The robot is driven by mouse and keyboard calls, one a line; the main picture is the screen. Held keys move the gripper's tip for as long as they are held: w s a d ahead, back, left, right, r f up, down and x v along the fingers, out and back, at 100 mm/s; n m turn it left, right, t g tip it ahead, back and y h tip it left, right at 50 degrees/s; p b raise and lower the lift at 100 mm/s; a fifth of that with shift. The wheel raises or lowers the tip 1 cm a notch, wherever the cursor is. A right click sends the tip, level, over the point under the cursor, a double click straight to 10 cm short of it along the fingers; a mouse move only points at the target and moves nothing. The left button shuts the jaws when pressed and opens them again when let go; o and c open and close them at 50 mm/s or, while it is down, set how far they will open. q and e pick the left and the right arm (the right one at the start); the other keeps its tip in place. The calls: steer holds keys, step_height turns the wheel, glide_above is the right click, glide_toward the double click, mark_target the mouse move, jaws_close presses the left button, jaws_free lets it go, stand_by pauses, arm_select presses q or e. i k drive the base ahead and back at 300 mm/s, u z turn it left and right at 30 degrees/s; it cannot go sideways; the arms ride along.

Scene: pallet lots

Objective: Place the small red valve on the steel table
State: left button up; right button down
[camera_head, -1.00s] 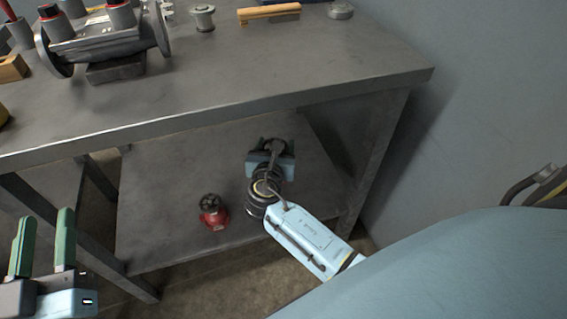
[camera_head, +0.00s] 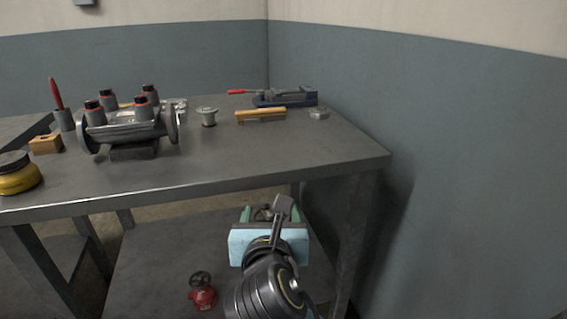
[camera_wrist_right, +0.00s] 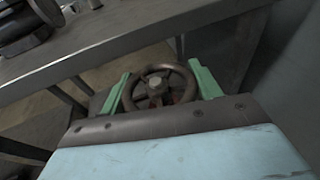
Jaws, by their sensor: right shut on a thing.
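My right gripper (camera_head: 266,214) is below the front edge of the steel table (camera_head: 230,170), over the lower shelf. In the right wrist view its green fingers (camera_wrist_right: 161,82) are shut on a valve with a dark round handwheel (camera_wrist_right: 158,70). Reddish parts show under the wheel; the rest of the held valve is hidden. Another small red valve (camera_head: 202,297) with a dark handwheel stands upright on the lower shelf, left of my right arm. My left gripper is out of view.
On the tabletop stand a flanged manifold (camera_head: 127,132), a grey spool-like part (camera_head: 207,116), a wooden-backed brush (camera_head: 261,116), a blue vise (camera_head: 287,97) and a yellow tin (camera_head: 17,178). The front right of the top is clear. A wall (camera_head: 450,150) bounds the right side.

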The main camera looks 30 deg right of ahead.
mark_target(285, 144)
steer(key=z, duration=0.05)
steer(key=k, duration=1.1)
steer(key=u, duration=0.85)
steer(key=i, duration=0.8)
steer(key=z, duration=0.55)
steer(key=i, duration=0.75)
steer(key=z, duration=0.85)
